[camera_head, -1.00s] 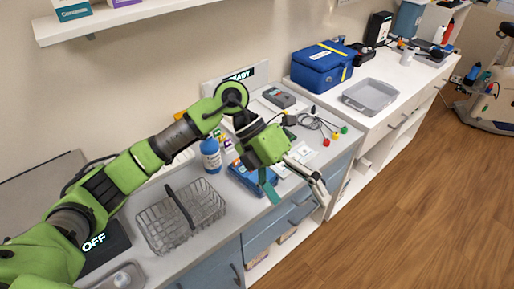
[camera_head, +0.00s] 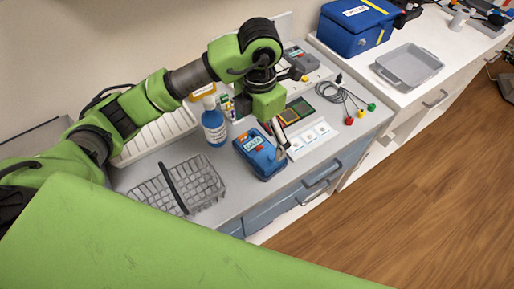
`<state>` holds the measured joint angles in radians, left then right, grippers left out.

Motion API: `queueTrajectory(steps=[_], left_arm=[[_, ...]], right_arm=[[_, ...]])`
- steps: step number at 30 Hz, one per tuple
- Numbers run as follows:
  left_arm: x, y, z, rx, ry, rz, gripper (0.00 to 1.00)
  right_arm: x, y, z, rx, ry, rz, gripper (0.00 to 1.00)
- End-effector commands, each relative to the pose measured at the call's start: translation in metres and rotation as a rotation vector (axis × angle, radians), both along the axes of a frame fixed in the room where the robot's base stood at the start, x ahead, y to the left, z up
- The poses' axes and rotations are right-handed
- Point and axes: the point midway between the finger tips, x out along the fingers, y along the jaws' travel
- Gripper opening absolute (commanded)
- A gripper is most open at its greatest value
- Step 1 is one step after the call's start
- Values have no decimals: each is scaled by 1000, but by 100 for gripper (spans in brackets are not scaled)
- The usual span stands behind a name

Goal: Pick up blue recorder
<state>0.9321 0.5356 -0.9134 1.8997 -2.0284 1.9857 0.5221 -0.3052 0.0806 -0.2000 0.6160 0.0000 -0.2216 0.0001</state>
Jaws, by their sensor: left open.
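The blue recorder (camera_head: 255,162), a blue box-like device with a small label on its top, lies on the grey counter near its front edge. My left gripper (camera_head: 279,145) points down at the recorder's right side and overlaps its edge in the picture. It is open and holds nothing. I cannot tell whether a finger touches the recorder. My right gripper is not in view.
A wire basket (camera_head: 205,186) stands left of the recorder, and a blue bottle (camera_head: 213,126) behind it. Right are a white panel (camera_head: 309,138), cables with coloured ends (camera_head: 349,121), a blue cooler bag (camera_head: 352,28) and a grey tray (camera_head: 408,66).

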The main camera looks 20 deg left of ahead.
Motion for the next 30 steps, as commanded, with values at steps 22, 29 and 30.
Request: queueTrajectory(steps=[22,29,30], left_arm=[[-4,0,-57,-1,-2,-1,100],[-4,0,-57,-1,-1,-1,52],[-4,0,-57,-1,-2,-1,52]], right_arm=[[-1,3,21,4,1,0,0],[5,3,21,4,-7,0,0],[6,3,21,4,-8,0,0]])
